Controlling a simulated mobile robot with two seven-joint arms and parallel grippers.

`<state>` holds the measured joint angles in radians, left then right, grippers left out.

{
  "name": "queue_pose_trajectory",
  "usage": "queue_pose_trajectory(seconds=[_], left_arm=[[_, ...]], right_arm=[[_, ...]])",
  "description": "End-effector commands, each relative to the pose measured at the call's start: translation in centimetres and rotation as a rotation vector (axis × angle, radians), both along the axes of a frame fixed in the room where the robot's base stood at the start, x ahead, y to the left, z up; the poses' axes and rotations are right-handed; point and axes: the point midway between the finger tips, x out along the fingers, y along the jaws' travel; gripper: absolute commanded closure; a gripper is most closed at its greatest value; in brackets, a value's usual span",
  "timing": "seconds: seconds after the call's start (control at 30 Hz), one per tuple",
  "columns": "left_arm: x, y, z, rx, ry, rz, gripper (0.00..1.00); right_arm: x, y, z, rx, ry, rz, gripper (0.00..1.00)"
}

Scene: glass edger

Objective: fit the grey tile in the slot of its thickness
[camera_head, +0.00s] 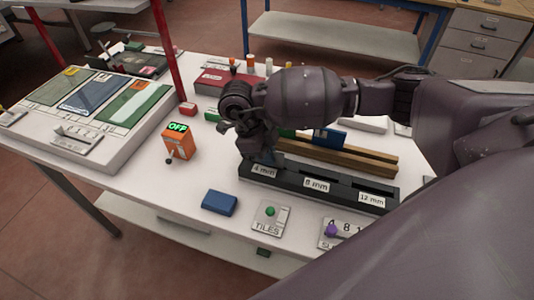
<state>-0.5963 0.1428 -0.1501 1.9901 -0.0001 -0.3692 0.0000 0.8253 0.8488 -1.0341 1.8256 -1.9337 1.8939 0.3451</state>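My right gripper (259,150) points down over the left end of the black slotted rack (330,190), right behind the label reading 4 mm (264,171). Its fingers are small, dark and partly hidden by my own wrist, so I cannot tell whether they are open or shut. I cannot make out the grey tile; it may be hidden at the fingers. Two more labels on the rack read 8 mm (316,185) and 12 mm (371,199). My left gripper is not in view.
A blue block (219,203) and a TILES plate with a green knob (270,217) lie in front of the rack. A wooden bar (350,155) lies behind it. An orange box reading OFF (179,142) stands left. White table (140,185) is clear at front left.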

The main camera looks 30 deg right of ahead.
Motion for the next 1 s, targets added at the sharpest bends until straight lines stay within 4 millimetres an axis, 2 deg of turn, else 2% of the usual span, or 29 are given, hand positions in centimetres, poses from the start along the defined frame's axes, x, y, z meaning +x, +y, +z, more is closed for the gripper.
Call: queue_pose_trajectory(seconds=[0.17, 0.3, 0.4, 0.77, 1.0], left_arm=[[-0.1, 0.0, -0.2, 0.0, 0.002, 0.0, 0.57], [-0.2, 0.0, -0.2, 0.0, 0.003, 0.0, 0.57], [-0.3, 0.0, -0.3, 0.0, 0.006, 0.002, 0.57], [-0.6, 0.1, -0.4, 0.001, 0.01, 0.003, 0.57], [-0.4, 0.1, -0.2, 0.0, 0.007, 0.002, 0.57]], right_arm=[[0.0, 0.0, -0.2, 0.0, 0.0, 0.0, 1.0], [0.0, 0.0, -0.2, 0.0, 0.0, 0.0, 0.78], [0.0, 0.0, -0.2, 0.0, 0.0, 0.0, 0.67], [0.2, 0.2, 0.4, 0.0, -0.001, 0.0, 0.67], [1.3, 1.2, 3.8, 0.002, -0.004, 0.002, 0.67]])
